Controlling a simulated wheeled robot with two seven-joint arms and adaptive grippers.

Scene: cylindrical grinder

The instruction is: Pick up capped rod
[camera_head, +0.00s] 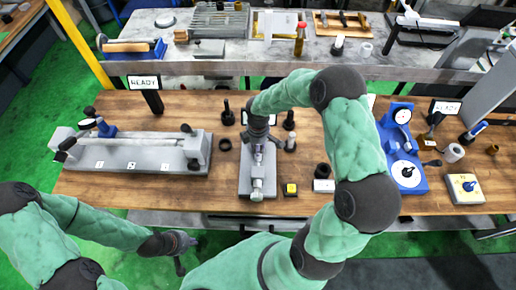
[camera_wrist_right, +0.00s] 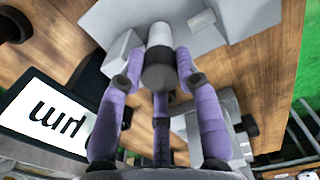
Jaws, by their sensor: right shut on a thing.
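In the right wrist view, the purple fingers of my right gripper (camera_wrist_right: 160,85) are closed around a short cylinder with a dark end and a pale far part, which looks like the capped rod (camera_wrist_right: 158,66). In the head view my right arm reaches over the bench, and its gripper (camera_head: 258,158) points down at the grey fixture (camera_head: 244,185) in the middle. The rod is mostly hidden there by the gripper. My left gripper (camera_head: 178,256) is low at the left, in front of the bench and apart from it; its fingers are too small and dark to read.
A long grey grinder bed (camera_head: 130,157) stands at the left. A blue gauge stand (camera_head: 403,150) is at the right. Black cylindrical parts (camera_head: 228,115) and a yellow-topped block (camera_head: 290,189) lie near the fixture. A white display (camera_wrist_right: 48,118) is close to the right gripper.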

